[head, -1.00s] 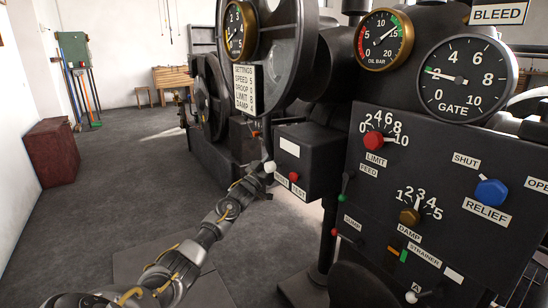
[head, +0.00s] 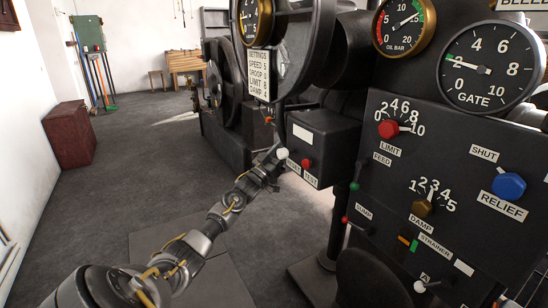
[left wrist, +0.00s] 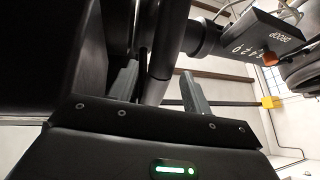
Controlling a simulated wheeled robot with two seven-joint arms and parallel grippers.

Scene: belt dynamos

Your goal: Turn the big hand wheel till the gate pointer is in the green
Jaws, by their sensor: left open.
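The gate gauge (head: 491,67) is at the upper right in the head view. Its white pointer lies by the 2, where a small green band (head: 450,57) sits; I cannot tell if the tip is exactly inside it. A big dark round rim (head: 320,45), which looks like the hand wheel, stands at the top centre, partly cut off. My right gripper is not in view.
A black panel (head: 455,165) with red, brown and blue knobs fills the right. The box (head: 322,140) with a red button is close to my left gripper. A settings plate (head: 258,75) hangs above. The floor (head: 130,190) at left is clear up to a red-brown chest (head: 70,135).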

